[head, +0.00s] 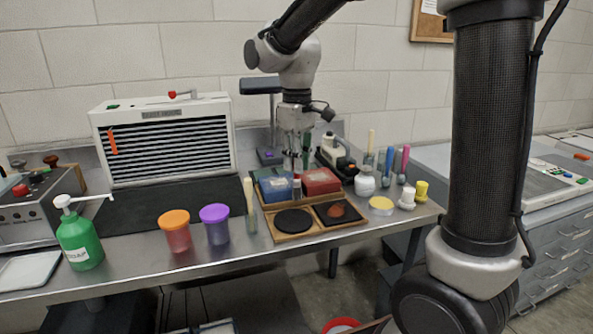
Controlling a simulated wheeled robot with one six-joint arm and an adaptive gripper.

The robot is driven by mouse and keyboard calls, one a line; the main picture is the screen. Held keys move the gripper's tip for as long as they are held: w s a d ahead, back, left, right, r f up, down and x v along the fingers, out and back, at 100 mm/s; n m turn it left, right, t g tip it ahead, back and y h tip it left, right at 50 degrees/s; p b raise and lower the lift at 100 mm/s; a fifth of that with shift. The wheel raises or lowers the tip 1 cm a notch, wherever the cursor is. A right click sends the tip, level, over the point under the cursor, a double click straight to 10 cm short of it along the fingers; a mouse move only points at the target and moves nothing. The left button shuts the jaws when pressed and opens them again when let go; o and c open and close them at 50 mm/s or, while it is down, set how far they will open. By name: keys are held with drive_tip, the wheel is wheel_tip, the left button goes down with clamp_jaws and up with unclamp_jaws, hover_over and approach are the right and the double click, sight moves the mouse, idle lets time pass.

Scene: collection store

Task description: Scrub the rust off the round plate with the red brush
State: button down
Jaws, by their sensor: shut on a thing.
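My gripper (296,160) hangs above the wooden tray (318,233), shut on a slim upright thing, with a bit of red between the fingers and a pale lower end (297,187). It looks like the red brush, but it is small and partly hidden. That lower end is in front of the blue box and the red box. In the tray's front left lies a dark round plate (293,221). In the front right is a dark square piece (325,218) with a reddish-brown rusty patch (338,210). I cannot tell whether the brush touches anything.
A blue box (275,187) and red box (321,181) stand behind the plates. A pale-handled tool (249,200) stands left of the tray, near purple (215,228) and orange (175,235) lidded jars. Several upright handled tools and small jars crowd the right. The dark mat is clear.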

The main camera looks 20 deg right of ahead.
drive_tip(key=shift+r, duration=0.95)
